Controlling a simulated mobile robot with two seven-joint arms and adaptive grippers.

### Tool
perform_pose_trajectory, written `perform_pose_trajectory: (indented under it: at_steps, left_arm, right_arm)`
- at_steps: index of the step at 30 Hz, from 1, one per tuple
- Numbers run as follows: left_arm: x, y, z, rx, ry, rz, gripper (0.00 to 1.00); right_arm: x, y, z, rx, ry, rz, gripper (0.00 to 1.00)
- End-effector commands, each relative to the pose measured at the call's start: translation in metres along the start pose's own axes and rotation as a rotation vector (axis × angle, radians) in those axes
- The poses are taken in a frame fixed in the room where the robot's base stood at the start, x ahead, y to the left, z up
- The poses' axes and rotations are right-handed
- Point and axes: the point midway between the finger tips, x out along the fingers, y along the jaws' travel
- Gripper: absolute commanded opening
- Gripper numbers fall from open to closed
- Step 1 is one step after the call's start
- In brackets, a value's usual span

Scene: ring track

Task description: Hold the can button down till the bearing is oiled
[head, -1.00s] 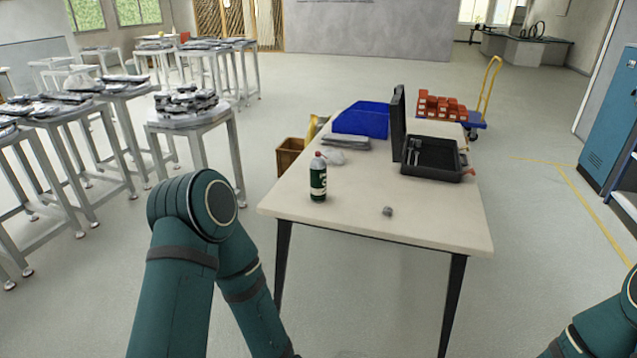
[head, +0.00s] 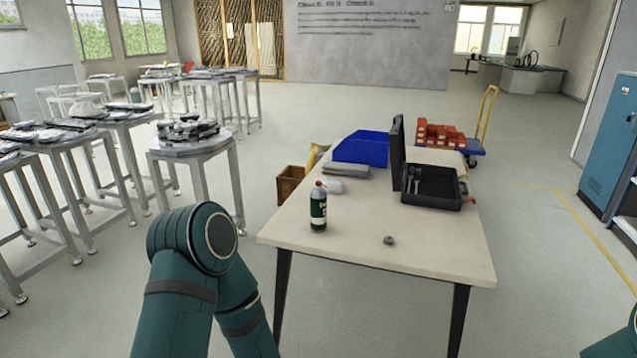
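The can (head: 318,207), dark green with a white label and a red top, stands upright near the left front part of the table (head: 430,252). The bearing (head: 389,240), a small grey piece, lies on the table to the right of the can, near the front edge. The two are apart. My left arm comes in at the lower left, but its gripper is out of the picture. Only a bit of my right arm shows at the lower right corner, and its gripper is out of the picture. Nothing touches the can or the bearing.
An open black toolbox (head: 433,188) stands on the right of the table. A grey cloth (head: 346,171) and a blue bin (head: 362,149) lie behind the can. A trolley with red boxes (head: 440,135) is behind the table. Metal stands (head: 195,150) fill the left side.

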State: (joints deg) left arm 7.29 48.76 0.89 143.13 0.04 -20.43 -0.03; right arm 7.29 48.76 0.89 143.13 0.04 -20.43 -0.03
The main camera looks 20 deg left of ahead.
Motion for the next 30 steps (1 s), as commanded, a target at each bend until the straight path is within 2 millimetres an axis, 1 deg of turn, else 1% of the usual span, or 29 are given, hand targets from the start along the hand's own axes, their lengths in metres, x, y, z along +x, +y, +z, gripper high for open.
perform_pose_trajectory:
  at_steps: [1, 2, 3, 4, 30]
  left_arm:
    - [0.0000, 0.0000, 0.0000, 0.000, 0.000, 0.000, 0.35]
    - [0.0000, 0.0000, 0.0000, 0.000, 0.000, 0.000, 0.25]
    - [0.0000, 0.0000, 0.0000, 0.000, 0.000, 0.000, 0.11]
    - [0.0000, 0.0000, 0.0000, 0.000, 0.000, 0.000, 0.00]
    - [0.0000, 0.0000, 0.0000, 0.000, 0.000, 0.000, 0.00]
  right_arm:
    - [0.0000, 0.0000, 0.0000, 0.000, 0.000, 0.000, 0.47]
    - [0.0000, 0.0000, 0.0000, 0.000, 0.000, 0.000, 0.47]
    - [0.0000, 0.0000, 0.0000, 0.000, 0.000, 0.000, 0.47]
    - [0.0000, 0.0000, 0.0000, 0.000, 0.000, 0.000, 0.47]
    - [0.0000, 0.0000, 0.0000, 0.000, 0.000, 0.000, 0.47]
